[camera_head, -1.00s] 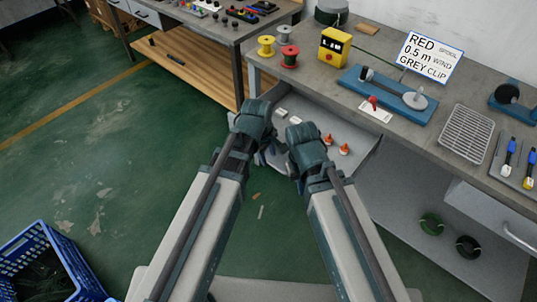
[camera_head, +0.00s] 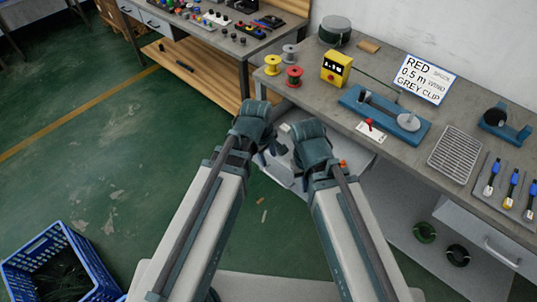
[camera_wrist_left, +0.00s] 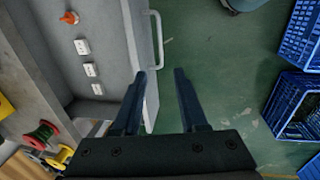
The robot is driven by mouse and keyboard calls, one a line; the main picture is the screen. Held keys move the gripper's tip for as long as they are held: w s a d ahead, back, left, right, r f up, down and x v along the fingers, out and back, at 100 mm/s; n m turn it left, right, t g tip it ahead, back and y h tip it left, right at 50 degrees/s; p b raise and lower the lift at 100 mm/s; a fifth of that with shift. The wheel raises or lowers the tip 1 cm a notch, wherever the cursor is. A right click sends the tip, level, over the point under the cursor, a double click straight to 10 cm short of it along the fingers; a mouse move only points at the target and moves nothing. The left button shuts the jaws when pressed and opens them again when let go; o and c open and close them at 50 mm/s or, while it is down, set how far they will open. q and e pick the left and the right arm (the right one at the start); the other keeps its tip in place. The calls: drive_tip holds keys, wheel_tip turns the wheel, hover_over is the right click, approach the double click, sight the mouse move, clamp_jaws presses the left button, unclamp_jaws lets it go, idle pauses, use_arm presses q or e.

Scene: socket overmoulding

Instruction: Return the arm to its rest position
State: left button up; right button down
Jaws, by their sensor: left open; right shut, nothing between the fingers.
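Both my arms reach forward from the bottom of the head view. My left gripper (camera_head: 272,148) is at the end of the left arm, beside the open drawer (camera_head: 350,150) under the bench. In the left wrist view its two dark fingers (camera_wrist_left: 160,76) stand apart with nothing between them, over the drawer's front edge and the green floor. My right gripper (camera_head: 310,150) is close to its right in the head view; its fingers are mostly hidden behind my wrist.
The grey bench (camera_head: 385,85) holds wire spools (camera_head: 293,77), a yellow meter (camera_head: 335,68), a blue winding fixture (camera_head: 385,113) and a sign (camera_head: 425,78). The drawer holds small white parts (camera_wrist_left: 89,69) and an orange-red part (camera_wrist_left: 68,17). A blue crate (camera_head: 88,250) stands on the floor.

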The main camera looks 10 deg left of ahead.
idle(0.4)
use_arm(q)
drive_tip(key=s+r+m+g+y+p, duration=0.1)
drive_tip(key=s+m+g+y, duration=0.1)
drive_tip(key=s+m, duration=0.7)
drive_tip(key=m, duration=0.5)
drive_tip(key=shift+d+m, duration=0.2)
drive_tip(key=shift+m, duration=0.2)
idle(0.5)
